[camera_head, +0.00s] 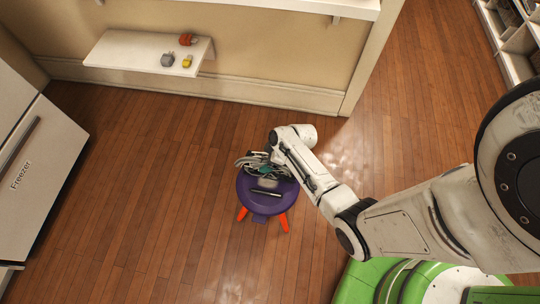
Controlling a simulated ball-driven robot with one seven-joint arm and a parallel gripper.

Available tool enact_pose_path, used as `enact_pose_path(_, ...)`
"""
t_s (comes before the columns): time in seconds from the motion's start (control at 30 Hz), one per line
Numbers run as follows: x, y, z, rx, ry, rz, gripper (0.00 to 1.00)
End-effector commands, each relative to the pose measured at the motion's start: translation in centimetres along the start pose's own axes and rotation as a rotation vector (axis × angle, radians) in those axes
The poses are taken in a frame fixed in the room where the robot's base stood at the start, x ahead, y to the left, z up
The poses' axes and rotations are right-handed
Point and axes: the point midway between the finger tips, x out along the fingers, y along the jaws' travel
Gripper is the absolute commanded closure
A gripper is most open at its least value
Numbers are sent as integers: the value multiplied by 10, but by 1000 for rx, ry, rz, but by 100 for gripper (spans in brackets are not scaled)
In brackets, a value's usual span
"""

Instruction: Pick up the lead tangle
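The lead tangle (261,168), a bundle of grey, white and greenish cables, is at the back of the purple seat of a small stool (247,196) with orange legs. My arm reaches in from the right, and its end, my gripper (271,151), is at the tangle's back right edge. The fingers are small and partly hidden by the arm and cables, so I cannot tell whether they are open or touch the tangle. A dark pen-like object (266,192) lies on the seat in front of the tangle.
A low white wall shelf (130,50) holds an orange-red item (186,39), a grey item (167,60) and a yellow item (187,61). A freezer (45,165) stands at the left. Wooden floor around the stool is clear. An open shelf unit (515,45) stands at the upper right.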

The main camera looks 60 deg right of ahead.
Motion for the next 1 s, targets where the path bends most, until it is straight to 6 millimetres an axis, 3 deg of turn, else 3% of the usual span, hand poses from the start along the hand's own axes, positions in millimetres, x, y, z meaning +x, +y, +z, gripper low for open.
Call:
enact_pose_path(0.07,0,0,0,0,0,0,24)
enact_pose_path(0.87,0,1,-1,-1,1,1,100)
enact_pose_path(1.0,-1,1,-1,-1,1,1,100)
